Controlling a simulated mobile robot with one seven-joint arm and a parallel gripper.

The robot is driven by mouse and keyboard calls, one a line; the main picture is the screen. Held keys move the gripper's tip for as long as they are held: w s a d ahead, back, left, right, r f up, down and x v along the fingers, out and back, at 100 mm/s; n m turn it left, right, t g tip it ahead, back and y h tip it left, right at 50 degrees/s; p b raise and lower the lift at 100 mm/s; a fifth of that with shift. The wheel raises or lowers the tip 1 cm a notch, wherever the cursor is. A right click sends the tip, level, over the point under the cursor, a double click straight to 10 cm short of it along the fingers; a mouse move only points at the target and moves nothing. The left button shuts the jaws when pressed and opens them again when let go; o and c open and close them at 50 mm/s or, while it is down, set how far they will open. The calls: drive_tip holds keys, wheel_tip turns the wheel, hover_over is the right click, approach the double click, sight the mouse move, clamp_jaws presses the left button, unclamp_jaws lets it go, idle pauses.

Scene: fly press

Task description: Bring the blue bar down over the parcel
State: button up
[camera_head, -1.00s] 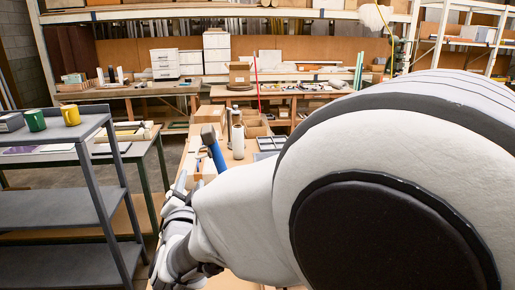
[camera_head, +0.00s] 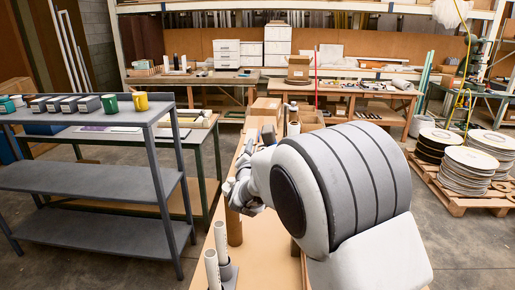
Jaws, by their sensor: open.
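A dark blue-grey end, apparently of the blue bar (camera_head: 268,134), sticks up just behind my arm at the middle of the view. The rest of the bar is hidden by my arm. I cannot make out the parcel; my arm covers that part of the bench (camera_head: 262,262). My gripper (camera_head: 243,165) is at the left end of my arm, over the bench and left of the bar's visible end. It looks open, with nothing seen between its fingers. I cannot tell whether it touches the bar.
A grey shelf rack (camera_head: 100,183) with mugs and boxes stands at the left. White tubes (camera_head: 213,270) stand on the bench's near end. Cardboard boxes (camera_head: 266,108) sit beyond my arm. A pallet (camera_head: 455,197) with stacked discs is at the right. Floor shows between rack and bench.

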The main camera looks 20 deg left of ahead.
clamp_jaws()
drive_tip(key=shift+r, duration=0.1)
